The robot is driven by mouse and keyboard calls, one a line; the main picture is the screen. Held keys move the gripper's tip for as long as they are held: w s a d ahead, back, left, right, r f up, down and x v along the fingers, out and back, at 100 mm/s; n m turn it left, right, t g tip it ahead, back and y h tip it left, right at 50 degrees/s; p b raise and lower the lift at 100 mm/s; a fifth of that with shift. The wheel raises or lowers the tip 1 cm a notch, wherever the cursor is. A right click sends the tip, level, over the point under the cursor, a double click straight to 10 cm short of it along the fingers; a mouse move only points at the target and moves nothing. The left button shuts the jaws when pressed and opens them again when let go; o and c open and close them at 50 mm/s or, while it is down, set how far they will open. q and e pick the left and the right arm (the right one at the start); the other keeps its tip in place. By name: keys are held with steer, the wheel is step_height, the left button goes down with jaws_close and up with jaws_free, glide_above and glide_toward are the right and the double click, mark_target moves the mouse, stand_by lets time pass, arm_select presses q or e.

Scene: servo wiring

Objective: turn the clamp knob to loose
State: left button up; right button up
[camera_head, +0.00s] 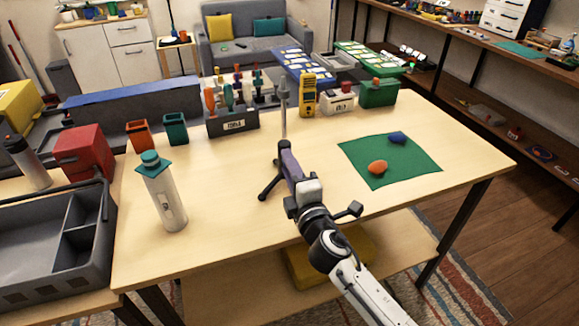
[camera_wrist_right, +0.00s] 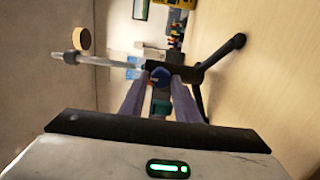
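The clamp stand shows in the head view as an upright grey pole (camera_head: 283,112) on dark splayed legs (camera_head: 267,191). The knob is hidden behind the gripper in the head view. My left gripper is not in view.
A green mat (camera_head: 416,172) with an orange and a blue piece lies to the right. A white bottle (camera_head: 165,198) with a teal cap stands at the left. A tool holder (camera_head: 232,123) and a yellow meter (camera_head: 309,93) stand behind. The table's front middle is clear.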

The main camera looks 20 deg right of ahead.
steer(key=shift+o, duration=1.1)
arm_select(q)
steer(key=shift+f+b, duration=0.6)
arm_select(e)
steer(key=s, duration=1)
steer(key=shift+s, duration=0.2)
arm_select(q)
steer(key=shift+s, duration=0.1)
